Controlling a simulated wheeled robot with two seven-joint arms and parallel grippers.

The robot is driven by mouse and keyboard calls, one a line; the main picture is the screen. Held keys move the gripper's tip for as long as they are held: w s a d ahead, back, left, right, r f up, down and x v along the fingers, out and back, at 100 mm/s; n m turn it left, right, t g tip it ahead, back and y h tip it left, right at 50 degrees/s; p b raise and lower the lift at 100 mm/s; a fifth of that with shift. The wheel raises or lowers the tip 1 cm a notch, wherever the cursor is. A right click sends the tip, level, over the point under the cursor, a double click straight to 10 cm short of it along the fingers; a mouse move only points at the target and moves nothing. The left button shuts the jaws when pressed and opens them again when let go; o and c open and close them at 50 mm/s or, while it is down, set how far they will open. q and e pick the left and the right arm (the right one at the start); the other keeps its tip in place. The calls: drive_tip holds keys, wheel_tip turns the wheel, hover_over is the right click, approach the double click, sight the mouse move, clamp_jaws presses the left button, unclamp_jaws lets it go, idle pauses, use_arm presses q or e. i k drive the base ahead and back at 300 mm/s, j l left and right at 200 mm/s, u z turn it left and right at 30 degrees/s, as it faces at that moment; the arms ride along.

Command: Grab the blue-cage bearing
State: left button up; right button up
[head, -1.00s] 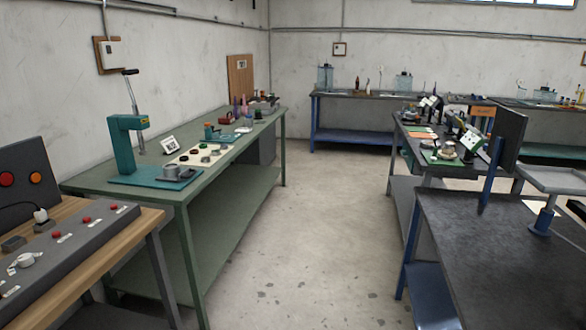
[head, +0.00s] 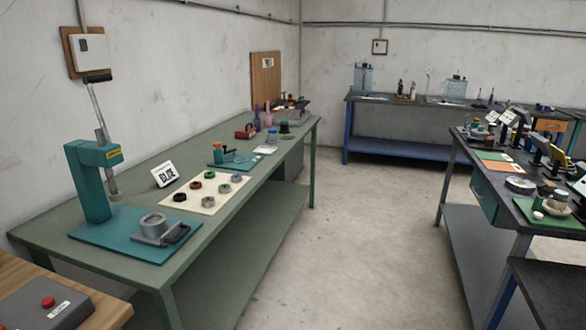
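Several small ring-shaped bearings lie on a cream mat (head: 192,207) on the green workbench (head: 255,185) at left. A grey-blue ring (head: 224,188) lies toward the mat's right side, and another greyish ring (head: 236,178) lies at its right edge. Others look black, dark red, and green. They are too small to tell surely which has the blue cage. Neither of my grippers is in view.
A teal arbor press (head: 92,180) with a grey cup fixture (head: 153,228) stands on the bench's near end. A wooden desk (head: 95,318) is at lower left. Cluttered dark tables (head: 480,208) stand at right. The floor between (head: 350,240) is clear.

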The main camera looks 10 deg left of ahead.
sight(236, 178)
drive_tip(key=i+l, duration=0.1)
drive_tip(key=i, duration=0.8)
drive_tip(key=i+l, duration=0.15)
drive_tip(key=i, duration=0.75)
